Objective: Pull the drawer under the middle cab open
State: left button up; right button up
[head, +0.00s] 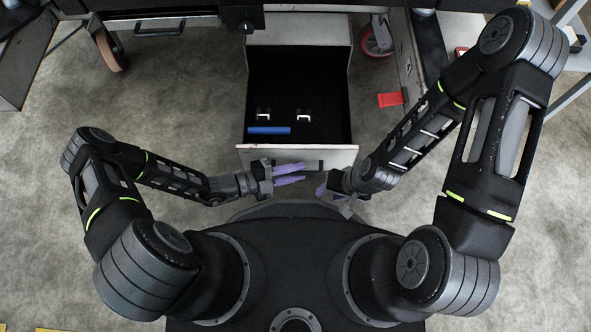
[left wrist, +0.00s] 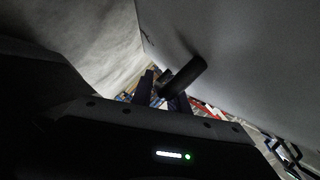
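The drawer (head: 258,158) stands pulled out from under the middle of the trolley, with its dark inside showing and its pale front close to my body. Its short black handle (head: 313,165) is on the front panel. My left gripper (head: 290,174) is at the handle, its purple fingers a small gap apart. In the left wrist view the black handle (left wrist: 187,75) runs in between the dark fingers, which look shut on it; the contact itself is partly hidden. My right gripper (head: 334,197) is open and empty, just right of the handle and in front of the drawer.
A blue bar (head: 269,130) and two small white pieces (head: 303,115) lie in the drawer. A red pedal-like piece (head: 390,99) and a caster wheel (head: 377,38) are right of it. Another caster (head: 108,47) stands at left. The floor left of the drawer is clear.

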pick_arm(q)
jog(key=p+v, duration=0.1)
jog(key=v, duration=0.6)
jog(key=shift+a, duration=0.4)
jog(key=shift+s+r+p, duration=0.1)
jog(key=shift+r+p, duration=0.1)
jog(key=shift+p, duration=0.2)
